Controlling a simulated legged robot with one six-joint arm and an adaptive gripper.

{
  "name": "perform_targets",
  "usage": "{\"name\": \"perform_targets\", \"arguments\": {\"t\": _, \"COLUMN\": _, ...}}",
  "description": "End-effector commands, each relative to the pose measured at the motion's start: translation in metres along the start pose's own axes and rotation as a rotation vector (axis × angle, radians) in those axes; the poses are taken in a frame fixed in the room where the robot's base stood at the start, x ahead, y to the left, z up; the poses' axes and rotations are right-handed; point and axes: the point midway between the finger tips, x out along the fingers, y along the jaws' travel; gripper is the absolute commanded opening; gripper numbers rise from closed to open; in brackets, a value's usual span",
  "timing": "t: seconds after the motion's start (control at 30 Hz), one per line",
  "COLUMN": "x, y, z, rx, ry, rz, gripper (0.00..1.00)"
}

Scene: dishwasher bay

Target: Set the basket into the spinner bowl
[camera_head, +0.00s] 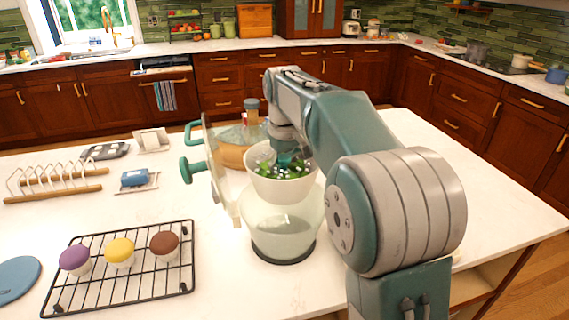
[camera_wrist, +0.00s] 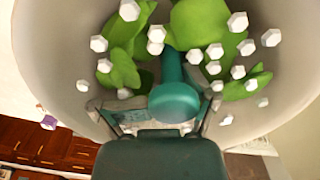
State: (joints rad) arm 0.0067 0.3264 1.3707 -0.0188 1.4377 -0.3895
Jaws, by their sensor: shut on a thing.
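The basket (camera_head: 262,188) is a pale, flared bowl holding green leaves and small white pieces. It is upright at the top of the spinner bowl (camera_head: 283,238), a pale translucent vessel with a dark base ring on the counter. The basket's lower part overlaps the bowl's top; I cannot tell how deep it sits or whether it touches. My gripper (camera_head: 287,162) reaches down into the basket. In the wrist view, my gripper (camera_wrist: 160,108) is shut on the teal knobbed post in the middle of the basket (camera_wrist: 45,45), among leaves. The spinner bowl is not discernible there.
A pale upright panel with teal handles (camera_head: 193,170) stands close left of the bowl. A tan vessel (camera_head: 236,154) is behind. A black rack (camera_head: 135,285) with several coloured-top items lies front left. A wire rack (camera_head: 55,185) is far left.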

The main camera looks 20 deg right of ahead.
Motion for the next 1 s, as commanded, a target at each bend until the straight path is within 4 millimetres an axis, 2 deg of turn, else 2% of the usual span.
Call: {"name": "perform_targets", "arguments": {"t": 1.0, "x": 0.088, "y": -0.002, "z": 0.000, "rx": 0.000, "ry": -0.002, "rz": -0.001, "gripper": 0.13}}
